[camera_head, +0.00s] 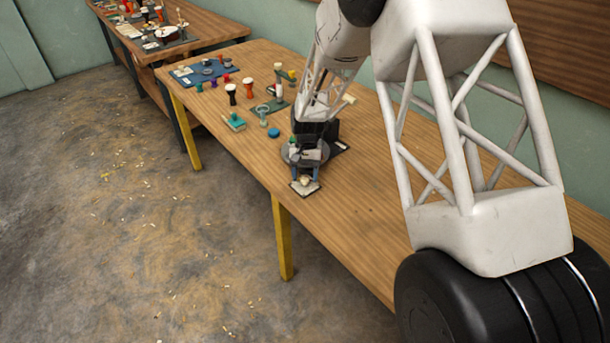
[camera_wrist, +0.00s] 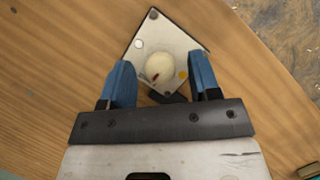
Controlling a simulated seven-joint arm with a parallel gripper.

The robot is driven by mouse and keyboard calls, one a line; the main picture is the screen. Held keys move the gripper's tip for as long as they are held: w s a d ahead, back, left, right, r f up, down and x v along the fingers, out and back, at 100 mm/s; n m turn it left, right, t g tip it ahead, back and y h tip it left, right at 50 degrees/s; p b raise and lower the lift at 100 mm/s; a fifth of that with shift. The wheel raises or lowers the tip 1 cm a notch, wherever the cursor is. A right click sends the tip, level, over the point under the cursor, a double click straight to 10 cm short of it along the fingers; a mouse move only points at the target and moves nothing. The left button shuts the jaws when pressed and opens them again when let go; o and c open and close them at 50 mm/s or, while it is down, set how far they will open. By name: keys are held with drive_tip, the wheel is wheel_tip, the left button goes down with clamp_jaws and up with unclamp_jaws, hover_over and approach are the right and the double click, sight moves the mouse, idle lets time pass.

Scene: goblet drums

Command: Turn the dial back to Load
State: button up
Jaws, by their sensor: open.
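The cream dial (camera_wrist: 160,66) sits on a light square plate (camera_wrist: 182,42) with a dark edge. A red mark shows on the dial's lower left side. A white dot shows on the plate at the dial's upper left and a yellow dot at its lower right. I cannot read any label, so which one is Load is unclear. My gripper (camera_wrist: 160,62) is open, with one blue finger on each side of the dial and visible gaps to it. In the head view the dial (camera_head: 305,181) is small, below my gripper (camera_head: 306,174), near the table's front edge.
The wooden table (camera_head: 365,215) is clear to the right of the plate. A second table (camera_head: 205,27) with more items is at the back left.

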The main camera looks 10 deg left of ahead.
drive_tip(key=v, duration=0.7)
drive_tip(key=shift+r, duration=0.35)
drive_tip(key=shift+w, duration=0.1)
drive_tip(key=s+d+r+t, duration=0.4)
drive_tip(key=s+d+r, duration=1.2)
drive_tip(key=s+r, duration=0.3)
drive_tip(key=s+d+r+t, duration=0.1)
drive_tip(key=s+d, duration=0.4)
drive_tip(key=s, duration=0.6)
drive_tip(key=s+d+r+t, duration=0.2)
drive_tip(key=s+d, duration=0.3)
drive_tip(key=s, duration=0.7)
drive_tip(key=shift+v, duration=0.8)
